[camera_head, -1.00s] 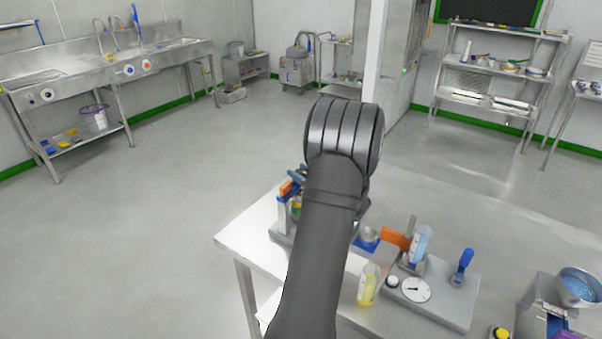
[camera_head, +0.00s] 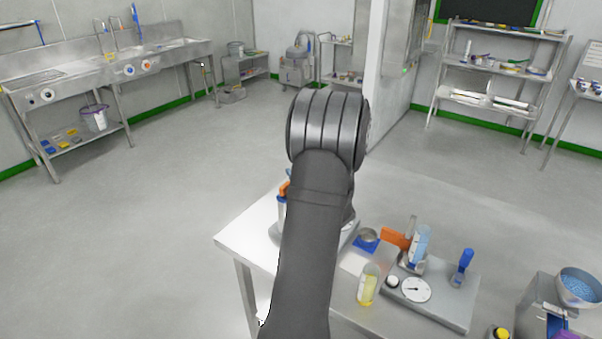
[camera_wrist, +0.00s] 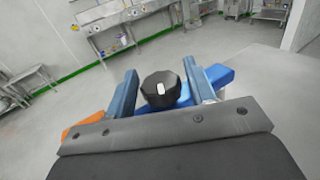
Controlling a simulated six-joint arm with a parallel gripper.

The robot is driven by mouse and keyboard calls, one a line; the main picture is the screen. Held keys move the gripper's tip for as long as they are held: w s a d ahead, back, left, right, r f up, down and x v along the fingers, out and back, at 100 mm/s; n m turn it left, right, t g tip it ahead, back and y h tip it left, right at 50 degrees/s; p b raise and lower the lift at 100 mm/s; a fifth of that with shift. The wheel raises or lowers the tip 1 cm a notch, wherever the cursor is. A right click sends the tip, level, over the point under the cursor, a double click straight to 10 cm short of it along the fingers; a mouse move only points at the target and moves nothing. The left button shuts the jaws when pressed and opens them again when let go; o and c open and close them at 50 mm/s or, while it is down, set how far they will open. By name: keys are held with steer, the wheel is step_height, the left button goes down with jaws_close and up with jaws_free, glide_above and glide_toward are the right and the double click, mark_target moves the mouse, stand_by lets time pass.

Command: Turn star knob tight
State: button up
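The star knob (camera_wrist: 162,90) shows in the wrist view as a dark, many-sided knob with a white mark on its top. My gripper (camera_wrist: 161,76) has its two blue-grey fingers apart, one on each side of the knob. Only narrow gaps show beside the knob, and I see no clear contact. A blue part (camera_wrist: 217,75) lies behind and right of the knob, and an orange part (camera_wrist: 88,128) is at lower left. In the head view my arm hides the knob and the gripper; only an orange edge (camera_head: 284,189) of the fixture shows.
Open floor lies beyond the table.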

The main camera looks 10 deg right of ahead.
steer(key=shift+o, duration=0.5)
steer(key=shift+s, duration=0.1)
steer(key=shift+s+d, duration=0.15)
steer(key=shift+s, duration=0.15)
steer(key=v, duration=1.6)
steer(key=shift+s, duration=0.3)
steer(key=shift+d, duration=0.1)
steer(key=w+n+g+y, duration=0.65)
steer(key=w+y, duration=0.25)
steer(key=w, duration=0.3)
steer(key=shift+n, duration=0.35)
steer(key=x, duration=0.6)
steer(key=shift+w+f, duration=0.1)
steer(key=shift+w, duration=0.35)
